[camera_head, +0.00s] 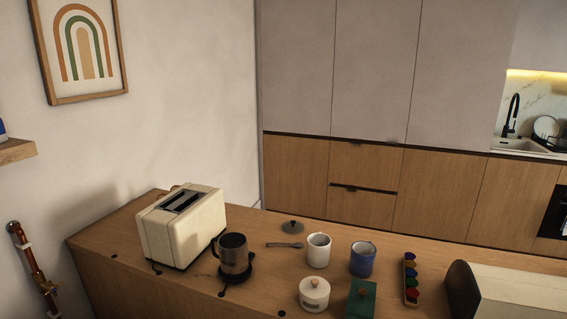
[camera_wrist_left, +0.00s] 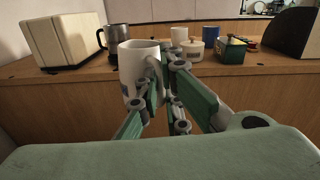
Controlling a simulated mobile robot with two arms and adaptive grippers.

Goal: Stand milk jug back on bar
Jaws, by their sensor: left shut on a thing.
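A white jug with a handle (camera_wrist_left: 133,68), which I take to be the milk jug, shows in the left wrist view. It looks upright and hides part of the bar's edge. My left gripper (camera_wrist_left: 158,88) is shut on it at the handle side. The gripper and this jug are not in the head view. The wooden bar (camera_head: 150,240) runs across the lower head view; its front also shows in the left wrist view (camera_wrist_left: 60,105). I cannot tell whether the jug is over the top or in front of the edge. My right gripper is not in view.
On the bar stand a cream toaster (camera_head: 182,228), a dark metal mug (camera_head: 233,254), a white cup (camera_head: 318,250), a blue cup (camera_head: 362,260), a lidded white pot (camera_head: 314,294), a green box (camera_head: 361,300), a row of coloured capsules (camera_head: 410,278) and a cream-and-black bin (camera_head: 515,293).

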